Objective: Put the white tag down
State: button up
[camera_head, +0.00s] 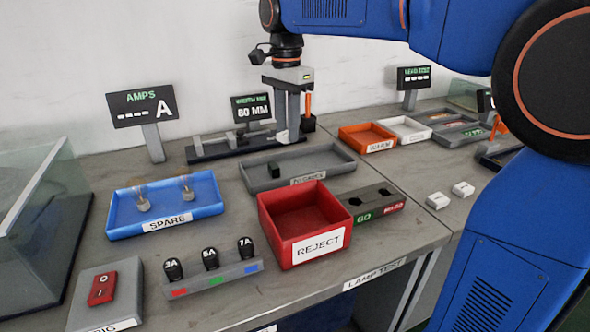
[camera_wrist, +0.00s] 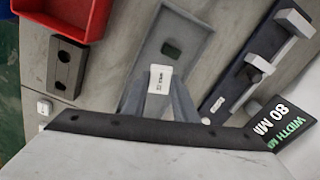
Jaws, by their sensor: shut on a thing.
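My gripper (camera_head: 287,136) points down at the back of the bench, beside the width gauge (camera_head: 215,147). It is shut on the white tag (camera_wrist: 160,78), which shows dark printing and sits between the fingertips in the wrist view. Two white pieces (camera_head: 438,201) (camera_head: 463,189) rest on the bench at the right.
The red REJECT bin (camera_head: 275,232), the GO/NO-GO block (camera_head: 356,208) and the blue SPARE tray (camera_head: 215,205) stand in front. The width display (camera_head: 250,108) reads 80 MM behind my gripper. Orange (camera_head: 352,139) and white (camera_head: 405,131) trays lie to the right.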

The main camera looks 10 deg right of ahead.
aim_at(317, 164)
jog(key=w+d+m, duration=0.3)
jog(key=d, duration=0.6)
jog(key=shift+m, duration=0.3)
jog(key=shift+s+f, duration=0.15)
jog(key=shift+f, duration=4.7)
jog(key=shift+f, duration=0.1)
jog(key=o, duration=1)
notch_tip(317, 164, up, 12)
